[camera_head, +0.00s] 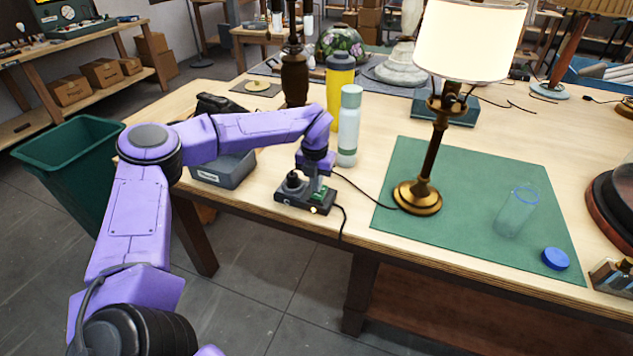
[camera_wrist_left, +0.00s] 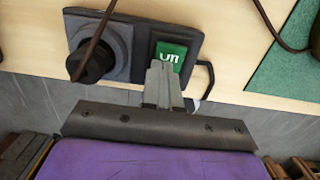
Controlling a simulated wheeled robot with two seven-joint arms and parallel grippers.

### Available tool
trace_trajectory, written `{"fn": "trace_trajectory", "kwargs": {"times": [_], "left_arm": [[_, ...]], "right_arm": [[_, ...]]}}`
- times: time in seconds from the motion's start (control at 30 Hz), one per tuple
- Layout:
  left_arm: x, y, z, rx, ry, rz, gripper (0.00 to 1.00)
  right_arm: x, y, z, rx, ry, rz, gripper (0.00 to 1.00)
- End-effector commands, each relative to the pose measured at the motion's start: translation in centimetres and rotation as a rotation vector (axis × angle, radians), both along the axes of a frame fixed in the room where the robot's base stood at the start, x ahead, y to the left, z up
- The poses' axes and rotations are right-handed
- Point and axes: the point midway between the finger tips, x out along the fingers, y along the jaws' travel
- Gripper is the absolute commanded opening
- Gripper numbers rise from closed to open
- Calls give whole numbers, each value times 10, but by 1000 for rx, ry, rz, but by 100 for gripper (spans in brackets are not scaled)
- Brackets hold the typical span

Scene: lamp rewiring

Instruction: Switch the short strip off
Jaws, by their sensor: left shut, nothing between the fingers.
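The short strip (camera_head: 287,199) is a small dark block near the table's front edge, with one socket and a green switch. In the left wrist view, the strip (camera_wrist_left: 125,28) has a black plug (camera_wrist_left: 90,62) standing in its round socket. The green switch (camera_wrist_left: 171,50) shows white lettering and sits right of the socket. My left gripper (camera_head: 317,184) points down over the switch end, shut and empty. In the wrist view its fingertips (camera_wrist_left: 160,66) overlap the switch's lower left part; I cannot tell whether they touch it. The table lamp (camera_head: 430,150) is lit. My right gripper is not in view.
A grey box (camera_head: 224,170) stands left of the strip. A pale bottle (camera_head: 349,125) and a yellow bottle (camera_head: 339,85) stand behind it. Dark cords run beside the strip. The green mat (camera_head: 460,210) holds the lamp, a clear glass cylinder (camera_head: 517,211) and a blue cap (camera_head: 555,259).

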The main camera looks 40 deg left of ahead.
Motion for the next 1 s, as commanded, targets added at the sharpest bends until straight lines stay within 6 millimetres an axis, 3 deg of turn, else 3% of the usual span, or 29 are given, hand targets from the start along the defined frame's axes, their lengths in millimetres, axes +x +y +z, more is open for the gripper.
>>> {"fn": "trace_trajectory", "kwargs": {"times": [0.13,0.27,0.33,0.5,0.7,1.0], "left_arm": [[0,-2,20,0,-2,-3,0],[0,-6,53,0,-1,-8,0],[-1,-6,58,0,-6,-7,0],[-7,-7,98,1,-6,-7,0],[-11,-8,130,1,-2,-6,0],[-12,-9,139,0,1,-7,0]], "right_arm": [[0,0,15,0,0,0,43],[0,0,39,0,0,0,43],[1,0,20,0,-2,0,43],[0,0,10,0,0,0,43],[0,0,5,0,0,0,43],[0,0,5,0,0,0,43]]}}
